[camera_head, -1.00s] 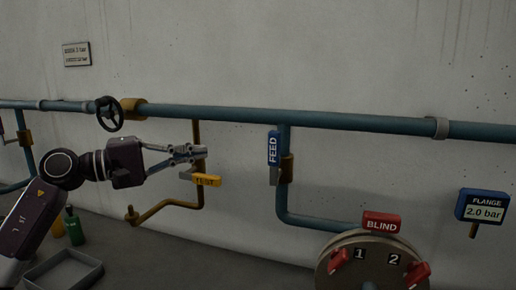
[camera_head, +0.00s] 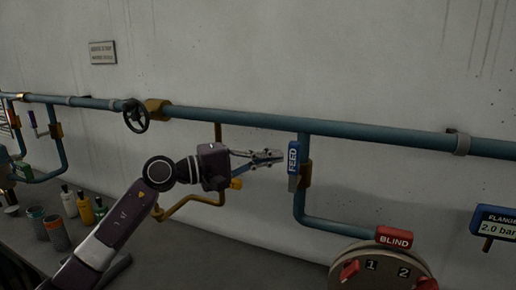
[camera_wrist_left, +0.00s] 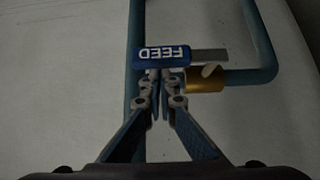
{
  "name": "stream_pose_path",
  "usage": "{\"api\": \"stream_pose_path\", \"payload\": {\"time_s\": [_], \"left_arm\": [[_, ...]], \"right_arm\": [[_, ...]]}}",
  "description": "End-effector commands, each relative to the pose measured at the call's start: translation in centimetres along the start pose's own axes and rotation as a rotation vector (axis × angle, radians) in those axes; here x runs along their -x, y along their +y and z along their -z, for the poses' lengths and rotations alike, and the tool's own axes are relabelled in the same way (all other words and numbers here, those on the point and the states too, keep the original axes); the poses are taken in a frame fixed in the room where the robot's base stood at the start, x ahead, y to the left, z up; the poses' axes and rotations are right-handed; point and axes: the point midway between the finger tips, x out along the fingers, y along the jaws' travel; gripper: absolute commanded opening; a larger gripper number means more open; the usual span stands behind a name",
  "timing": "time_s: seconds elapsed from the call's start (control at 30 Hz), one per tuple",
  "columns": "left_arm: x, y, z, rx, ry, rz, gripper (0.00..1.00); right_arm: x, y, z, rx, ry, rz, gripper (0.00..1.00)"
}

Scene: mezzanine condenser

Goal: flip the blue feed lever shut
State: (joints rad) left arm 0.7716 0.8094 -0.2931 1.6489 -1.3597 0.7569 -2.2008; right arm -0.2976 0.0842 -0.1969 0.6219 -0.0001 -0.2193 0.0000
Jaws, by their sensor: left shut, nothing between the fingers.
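The blue feed lever (camera_head: 293,158), labelled FEED, stands upright along the vertical blue pipe, next to a brass valve body (camera_head: 305,175). My left gripper (camera_head: 279,157) is shut and empty, its fingertips just left of the lever in the head view. In the left wrist view the lever (camera_wrist_left: 164,56) lies across the picture just beyond the fingertips of my left gripper (camera_wrist_left: 159,74); the brass valve body (camera_wrist_left: 205,80) is to the right. I cannot tell whether the fingertips touch the lever. My right gripper is not in view.
A long blue pipe (camera_head: 380,133) runs along the wall. A black handwheel (camera_head: 136,116) is at left. A disc with a red BLIND tag (camera_head: 394,238) and a blue flange gauge (camera_head: 495,222) are at lower right. Bottles and cans (camera_head: 56,232) stand at lower left.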

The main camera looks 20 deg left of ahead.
Motion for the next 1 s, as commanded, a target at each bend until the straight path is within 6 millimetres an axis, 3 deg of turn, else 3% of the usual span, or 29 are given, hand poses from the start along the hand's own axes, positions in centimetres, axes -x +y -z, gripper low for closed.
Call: {"api": "stream_pose_path", "payload": {"time_s": [1.0], "left_arm": [[-0.87, 0.39, -0.99, -0.059, -0.002, 0.059, 0.0]], "right_arm": [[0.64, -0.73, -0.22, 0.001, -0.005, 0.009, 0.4]]}}
